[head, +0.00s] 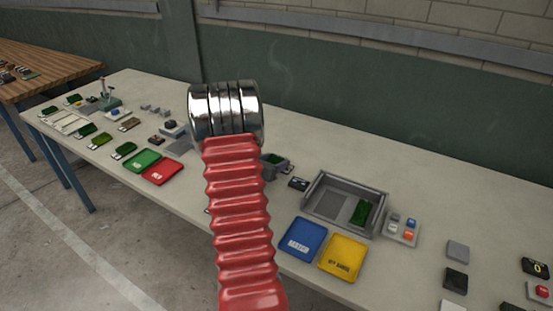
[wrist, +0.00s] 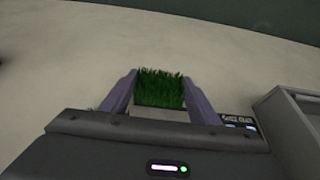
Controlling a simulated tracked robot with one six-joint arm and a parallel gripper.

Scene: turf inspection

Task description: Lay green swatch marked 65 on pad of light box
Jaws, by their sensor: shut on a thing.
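My gripper (wrist: 160,77) is shut on a green turf swatch (wrist: 160,92), which sits between the two fingers with a pale lower edge. I cannot read any number on the swatch. A grey open-topped box (head: 318,192), which may be the light box, stands on the table right of my arm. Another green turf piece (head: 362,212) lies in its right part.
A small dark display (head: 298,183) stands just left of the box. Blue (head: 303,239) and yellow (head: 342,257) trays lie in front of it. Green (head: 141,161) and red (head: 162,171) trays and several swatches lie to the left. The table (wrist: 60,95) below the gripper looks clear.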

